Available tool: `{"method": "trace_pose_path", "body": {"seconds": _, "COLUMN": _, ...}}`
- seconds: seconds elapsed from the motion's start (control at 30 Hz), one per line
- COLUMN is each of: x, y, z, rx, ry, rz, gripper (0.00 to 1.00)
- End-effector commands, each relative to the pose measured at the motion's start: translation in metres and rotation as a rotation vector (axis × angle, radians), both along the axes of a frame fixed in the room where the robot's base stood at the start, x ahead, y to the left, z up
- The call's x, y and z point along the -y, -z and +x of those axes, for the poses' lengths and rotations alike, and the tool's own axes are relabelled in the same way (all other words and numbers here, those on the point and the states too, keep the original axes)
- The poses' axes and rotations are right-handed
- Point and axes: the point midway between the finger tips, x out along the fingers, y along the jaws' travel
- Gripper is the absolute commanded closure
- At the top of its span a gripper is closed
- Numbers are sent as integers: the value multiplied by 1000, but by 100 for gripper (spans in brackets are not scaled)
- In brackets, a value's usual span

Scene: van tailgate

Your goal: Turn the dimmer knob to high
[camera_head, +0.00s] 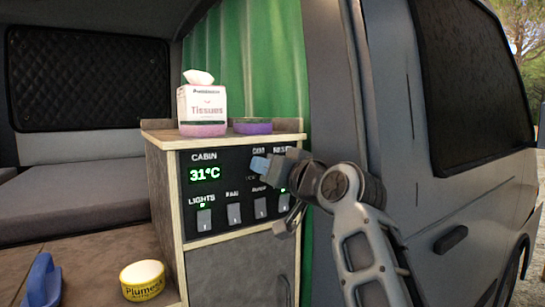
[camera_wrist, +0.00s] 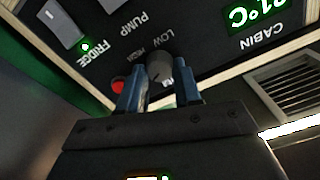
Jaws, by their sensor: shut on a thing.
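The dimmer knob (camera_wrist: 160,66) is a dark grey round knob on the black control panel (camera_head: 232,218). In the wrist view, where the panel appears turned over, LOW and HIGH labels show beside it. My gripper (camera_wrist: 160,88) has its blue fingers on both sides of the knob and is shut on it. In the head view, my gripper (camera_head: 262,165) is at the panel's upper right and hides the knob. I cannot tell where the knob's pointer stands.
A red button (camera_wrist: 118,86) sits close beside one finger. Rocker switches (camera_head: 204,219) line the panel's lower part. A tissue box (camera_head: 202,110) and a purple item (camera_head: 252,127) stand on the cabinet top. A yellow tub (camera_head: 142,281) is at the lower left.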

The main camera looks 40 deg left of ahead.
Motion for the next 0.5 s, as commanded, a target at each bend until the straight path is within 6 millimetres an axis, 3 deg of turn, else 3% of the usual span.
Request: {"method": "trace_pose_path", "body": {"seconds": 0.5, "x": 0, "y": -6, "z": -1, "rx": -427, "ry": -2, "rz": 182, "gripper": 97}}
